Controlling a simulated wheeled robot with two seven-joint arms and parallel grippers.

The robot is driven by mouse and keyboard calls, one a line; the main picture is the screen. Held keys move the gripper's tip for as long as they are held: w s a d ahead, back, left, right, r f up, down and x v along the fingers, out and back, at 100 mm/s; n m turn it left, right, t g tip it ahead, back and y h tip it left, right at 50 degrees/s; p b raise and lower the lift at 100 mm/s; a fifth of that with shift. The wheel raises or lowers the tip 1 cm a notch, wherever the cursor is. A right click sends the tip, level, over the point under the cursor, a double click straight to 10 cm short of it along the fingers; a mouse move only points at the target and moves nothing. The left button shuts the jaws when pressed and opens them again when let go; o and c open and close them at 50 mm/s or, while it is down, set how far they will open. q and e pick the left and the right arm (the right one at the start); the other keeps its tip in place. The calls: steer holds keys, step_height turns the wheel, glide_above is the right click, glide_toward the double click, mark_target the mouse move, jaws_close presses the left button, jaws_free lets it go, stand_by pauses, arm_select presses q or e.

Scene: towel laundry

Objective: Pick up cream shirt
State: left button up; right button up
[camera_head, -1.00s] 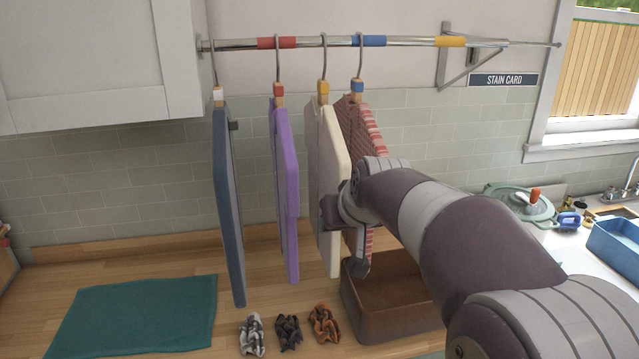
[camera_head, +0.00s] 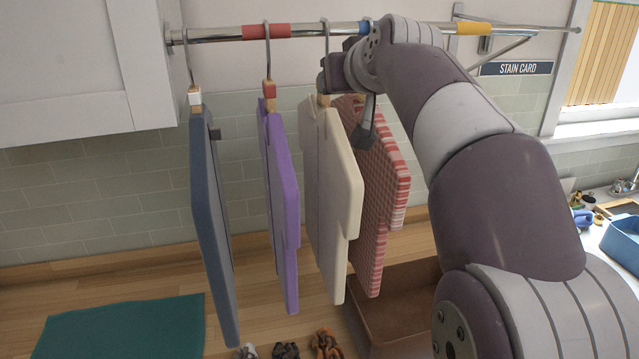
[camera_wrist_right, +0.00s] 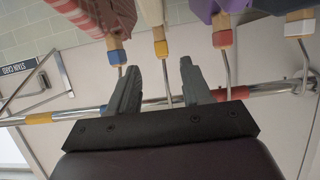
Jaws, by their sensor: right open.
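The cream shirt (camera_head: 338,185) hangs as a flat folded panel from a wire hanger (camera_head: 326,45) on the rail, between a purple garment and a red checked one. In the right wrist view, the cream shirt (camera_wrist_right: 152,12) shows at the top edge, with its wooden hanger neck and yellow block (camera_wrist_right: 160,48). My right gripper (camera_head: 345,106) is at the top of the cream shirt, just below the rail. Its fingers are open, and the hanger's wire (camera_wrist_right: 167,80) shows between them in the wrist view. Contact cannot be told. My left gripper is out of view.
The purple garment (camera_head: 282,190) and a dark blue one (camera_head: 212,220) hang to the left; the red checked garment (camera_head: 385,190) hangs close at right. The metal rail (camera_head: 215,34) runs above. Below are a teal cloth (camera_head: 125,328), several small crumpled items (camera_head: 325,343) and a brown bin (camera_head: 395,305).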

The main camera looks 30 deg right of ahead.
mark_target(326, 103)
steer(key=shift+p+x, duration=0.5)
steer(key=shift+x, duration=0.35)
steer(key=p+x, duration=0.1)
steer(key=x, duration=0.2)
steer(key=p+x, duration=0.2)
steer(key=x, duration=0.2)
steer(key=shift+w+r, duration=0.15)
steer(key=shift+r, duration=0.05)
steer(key=shift+w+f, duration=0.15)
steer(key=shift+f, duration=0.05)
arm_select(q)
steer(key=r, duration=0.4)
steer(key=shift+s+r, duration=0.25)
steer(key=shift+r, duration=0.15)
arm_select(e)
jaws_close()
